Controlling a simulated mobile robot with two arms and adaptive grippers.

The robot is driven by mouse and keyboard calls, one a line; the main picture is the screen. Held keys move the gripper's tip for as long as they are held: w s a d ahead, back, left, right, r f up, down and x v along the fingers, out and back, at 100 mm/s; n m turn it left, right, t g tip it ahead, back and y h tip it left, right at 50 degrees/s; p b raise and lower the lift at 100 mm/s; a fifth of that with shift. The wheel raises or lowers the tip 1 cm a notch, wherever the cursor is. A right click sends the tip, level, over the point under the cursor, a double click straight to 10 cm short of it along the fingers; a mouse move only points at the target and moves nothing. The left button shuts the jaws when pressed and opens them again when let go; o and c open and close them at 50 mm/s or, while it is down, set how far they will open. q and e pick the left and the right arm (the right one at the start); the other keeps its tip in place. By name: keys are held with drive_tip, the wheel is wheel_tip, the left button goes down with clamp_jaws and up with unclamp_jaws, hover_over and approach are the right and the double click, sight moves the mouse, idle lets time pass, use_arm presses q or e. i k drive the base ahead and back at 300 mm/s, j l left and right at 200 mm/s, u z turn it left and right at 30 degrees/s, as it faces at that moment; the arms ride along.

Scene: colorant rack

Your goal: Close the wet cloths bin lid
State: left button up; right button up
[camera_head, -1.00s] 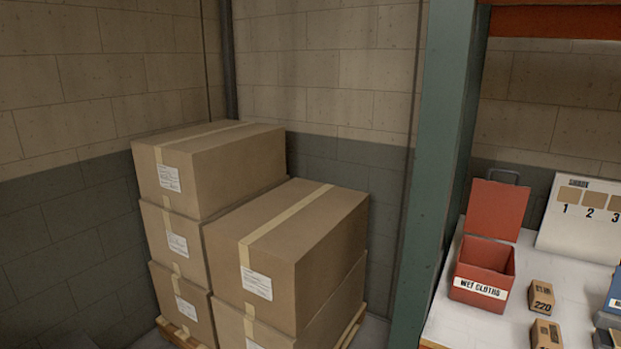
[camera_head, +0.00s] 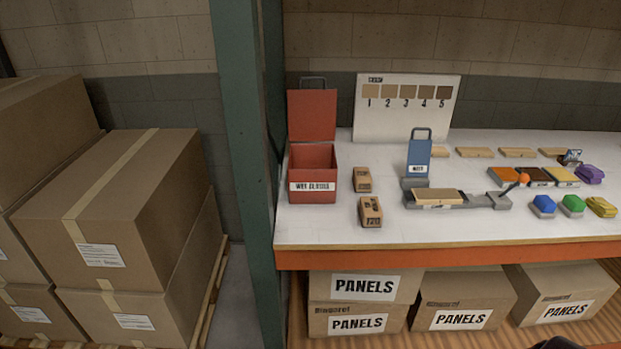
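The wet cloths bin (camera_head: 313,170) is a red box with a white "WET CLOTHS" label, at the left end of the white shelf top. Its red lid (camera_head: 312,115) stands upright, open, at the back of the bin, with a dark handle loop (camera_head: 312,82) at its top edge. The front of the bin faces me and its inside looks dark. Neither gripper can be made out in this view. A small dark shape shows at the bottom edge on the right, too little to identify.
A green post (camera_head: 245,150) stands just left of the bin. Two sanding blocks (camera_head: 362,180) sit right of it. A blue handled piece (camera_head: 419,155), a clamped wooden panel (camera_head: 437,196) and colored pieces lie farther right. Stacked cartons (camera_head: 130,200) fill the left. Panels boxes (camera_head: 460,300) sit below.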

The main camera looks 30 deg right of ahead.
sight(312, 113)
drive_tip(key=i+l+z, duration=0.1)
drive_tip(key=l, duration=0.3)
drive_tip(key=i+l+z, duration=0.1)
drive_tip(key=l, duration=0.3)
drive_tip(key=i+l+z, duration=0.1)
drive_tip(key=l, duration=0.3)
